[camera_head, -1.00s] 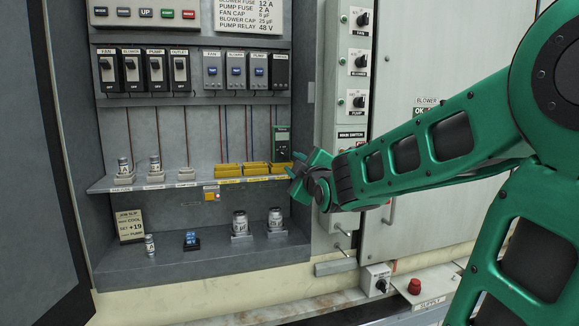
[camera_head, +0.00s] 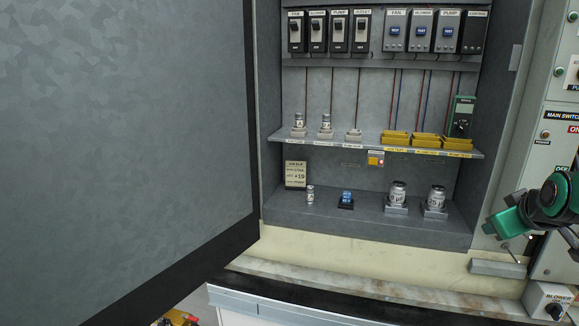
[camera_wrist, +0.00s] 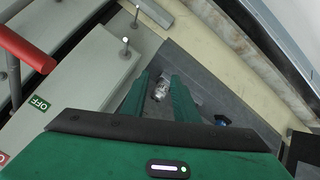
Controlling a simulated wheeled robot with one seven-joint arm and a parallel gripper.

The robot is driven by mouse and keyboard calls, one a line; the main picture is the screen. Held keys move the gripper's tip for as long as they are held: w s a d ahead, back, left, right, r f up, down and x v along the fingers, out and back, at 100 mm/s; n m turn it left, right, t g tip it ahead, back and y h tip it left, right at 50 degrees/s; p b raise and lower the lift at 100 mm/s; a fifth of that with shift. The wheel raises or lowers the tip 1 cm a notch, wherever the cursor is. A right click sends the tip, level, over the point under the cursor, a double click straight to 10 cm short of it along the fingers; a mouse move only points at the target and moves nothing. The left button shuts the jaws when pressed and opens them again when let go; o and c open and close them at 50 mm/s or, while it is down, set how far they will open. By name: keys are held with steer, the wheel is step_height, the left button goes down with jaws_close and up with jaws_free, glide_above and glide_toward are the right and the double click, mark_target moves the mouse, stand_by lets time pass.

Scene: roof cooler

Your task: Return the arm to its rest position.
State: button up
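My green arm and gripper (camera_head: 508,222) are at the right edge of the head view, in front of the cabinet's right side, below the main switch panel. In the wrist view the two green fingers (camera_wrist: 160,98) stand apart with a gap between them. A silver can (camera_wrist: 163,86) shows through the gap, farther off on the cabinet floor. Nothing is visibly held. Most of my arm is outside the head view.
A large grey door panel (camera_head: 120,130) fills the left. The cabinet shelf (camera_head: 370,146) carries small cans, yellow trays (camera_head: 426,140) and a green meter (camera_head: 461,117). Cans stand on the floor (camera_head: 370,215). A red handle (camera_wrist: 25,47) and grey housing (camera_wrist: 85,85) lie close left in the wrist view.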

steer(key=s+a+f+m+g+y, duration=0.1)
steer(key=s+a+f+m+g, duration=0.1)
steer(key=s, duration=0.6)
steer(key=s+a+f+m+g+y, duration=0.1)
steer(key=s+a+f+m+g, duration=0.1)
steer(key=s, duration=0.6)
steer(key=s+a+f+m+g+y, duration=0.2)
steer(key=s+f+m+g, duration=0.2)
steer(key=s, duration=0.4)
steer(key=shift+s+a+f+g, duration=0.2)
steer(key=shift+a+f+g, duration=0.1)
steer(key=shift+f+g, duration=0.4)
